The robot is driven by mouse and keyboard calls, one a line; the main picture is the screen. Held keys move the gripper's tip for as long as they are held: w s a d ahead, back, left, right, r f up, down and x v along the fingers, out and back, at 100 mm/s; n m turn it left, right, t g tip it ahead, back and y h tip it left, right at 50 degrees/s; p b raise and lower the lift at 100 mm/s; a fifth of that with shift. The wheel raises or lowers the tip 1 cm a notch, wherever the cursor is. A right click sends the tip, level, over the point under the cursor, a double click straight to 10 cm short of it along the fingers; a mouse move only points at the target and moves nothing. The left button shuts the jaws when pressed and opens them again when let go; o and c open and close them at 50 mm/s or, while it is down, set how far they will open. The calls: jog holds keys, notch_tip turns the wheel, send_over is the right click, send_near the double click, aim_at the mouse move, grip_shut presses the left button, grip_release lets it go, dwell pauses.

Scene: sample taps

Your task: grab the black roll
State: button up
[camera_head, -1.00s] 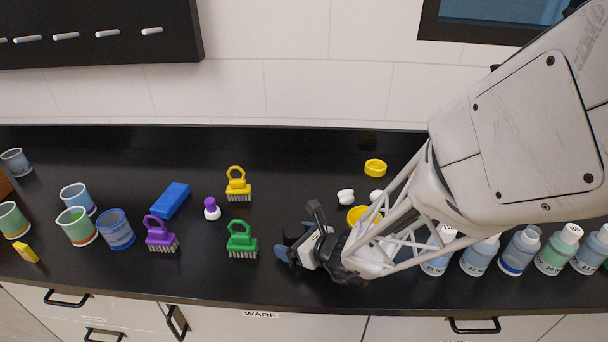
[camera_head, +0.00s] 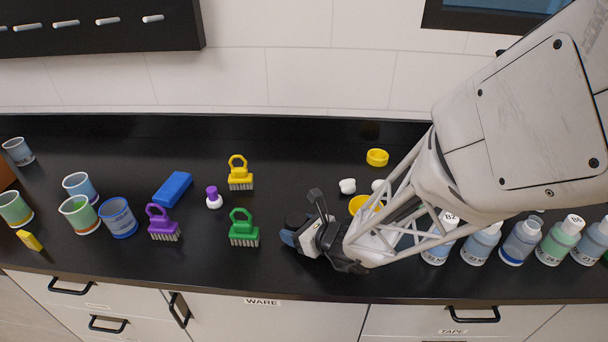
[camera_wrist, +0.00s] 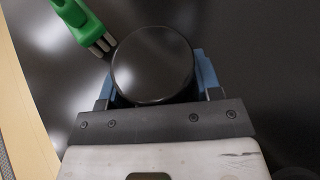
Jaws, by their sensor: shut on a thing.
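The black roll (camera_wrist: 152,63) is a round, dark, flat-topped piece, seen from above in the wrist view. The blue fingers of my gripper (camera_wrist: 158,80) sit on its left and right sides, shut on it. In the head view my gripper (camera_head: 290,236) is low over the black counter near its front edge, to the right of the green brush. The roll (camera_head: 296,219) shows there only as a dark shape, partly hidden by the gripper and hard to tell from the counter. I cannot tell whether it touches the counter.
The green brush (camera_head: 243,229) stands close left of my gripper. Purple (camera_head: 162,224) and yellow (camera_head: 240,174) brushes, a blue block (camera_head: 173,188) and several beakers are further left. Yellow rings (camera_head: 377,157) and white pieces lie behind my arm. Several bottles (camera_head: 520,240) stand right.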

aim_at(298, 220)
jog(key=shift+r, duration=0.15)
jog(key=shift+r, duration=0.45)
notch_tip(298, 220, up, 2)
jog(key=shift+s+d+r, duration=0.1)
jog(key=shift+s+r, duration=0.05)
jog(key=shift+r, duration=0.1)
jog(key=s+d, duration=0.2)
jog(key=s, duration=0.2)
jog(key=s+d+r, duration=0.1)
jog(key=s+d, duration=0.1)
jog(key=s, duration=0.3)
jog(key=s+d, duration=0.2)
jog(key=s, duration=0.3)
jog(key=shift+s+d+r, duration=0.1)
jog(key=shift+d+r, duration=0.05)
jog(key=shift+d, duration=0.1)
jog(key=shift+r, duration=0.1)
